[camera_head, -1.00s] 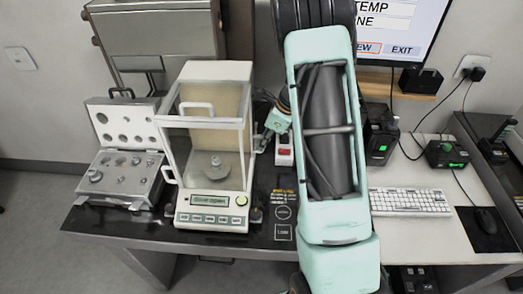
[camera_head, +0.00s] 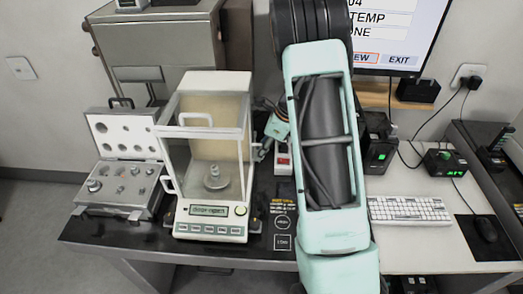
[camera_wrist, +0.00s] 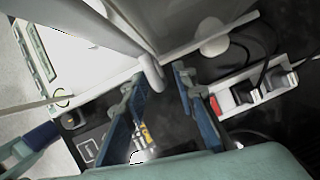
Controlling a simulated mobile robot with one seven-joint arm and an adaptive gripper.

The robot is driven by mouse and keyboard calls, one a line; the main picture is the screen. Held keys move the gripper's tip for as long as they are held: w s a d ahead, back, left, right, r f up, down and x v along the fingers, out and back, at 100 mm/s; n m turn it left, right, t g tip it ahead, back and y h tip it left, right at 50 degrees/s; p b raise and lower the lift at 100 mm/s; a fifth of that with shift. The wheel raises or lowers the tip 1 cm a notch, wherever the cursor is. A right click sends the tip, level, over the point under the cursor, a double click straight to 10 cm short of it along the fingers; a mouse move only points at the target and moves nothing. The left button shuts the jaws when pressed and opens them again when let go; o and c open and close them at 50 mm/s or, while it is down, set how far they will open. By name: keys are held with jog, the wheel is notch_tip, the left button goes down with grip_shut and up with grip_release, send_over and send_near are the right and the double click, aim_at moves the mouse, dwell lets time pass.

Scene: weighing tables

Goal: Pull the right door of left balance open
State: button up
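The left balance (camera_head: 209,228) stands on the dark table, with glass sides, a white frame and a lit green display. A round pan with a small knob-like piece (camera_head: 214,180) sits inside its chamber. My gripper (camera_head: 261,148) is at the balance's right side, partly hidden behind my arm. In the wrist view my gripper (camera_wrist: 159,80) has its two blue fingers apart. A white rounded handle (camera_wrist: 153,76) beside the balance's white frame lies between the fingertips. I cannot tell whether either finger touches it. The right door's opening is not clear from here.
An open case of weights (camera_head: 118,188) stands left of the balance. A power strip (camera_wrist: 252,92) with plugs lies right of the gripper. A keyboard (camera_head: 408,209) and a mouse (camera_head: 485,227) are at the right. The monitor (camera_head: 400,35) stands behind.

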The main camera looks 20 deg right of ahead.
jog(key=v, duration=1.2)
